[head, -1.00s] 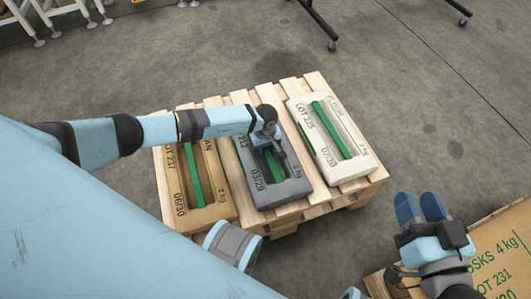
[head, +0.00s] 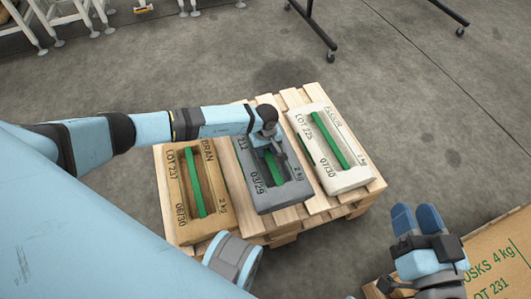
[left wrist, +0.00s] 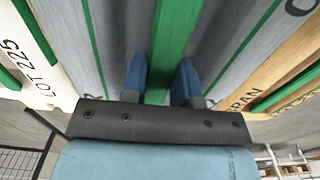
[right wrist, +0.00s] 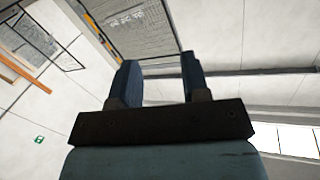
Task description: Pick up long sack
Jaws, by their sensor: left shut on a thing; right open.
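A grey sack (head: 268,199) with a green carrying strip (head: 274,170) lies between a brown sack (head: 216,212) and a white sack (head: 349,181) at the pallet. Each of the three has a green strip along its middle. My left gripper (head: 272,150) is over the grey sack and shut on its green strip. In the left wrist view, the strip (left wrist: 172,40) runs between the two blue fingers. Whether the grey sack is clear of the slats cannot be told. My right gripper (head: 416,212) is open, empty and apart from the sacks at the lower right.
The wooden pallet (head: 287,226) bears the sacks, which sit close side by side. A cardboard box (head: 484,257) is at the lower right beside my right gripper. A black wheeled stand (head: 319,36) is at the back. Grey floor is clear right of the pallet.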

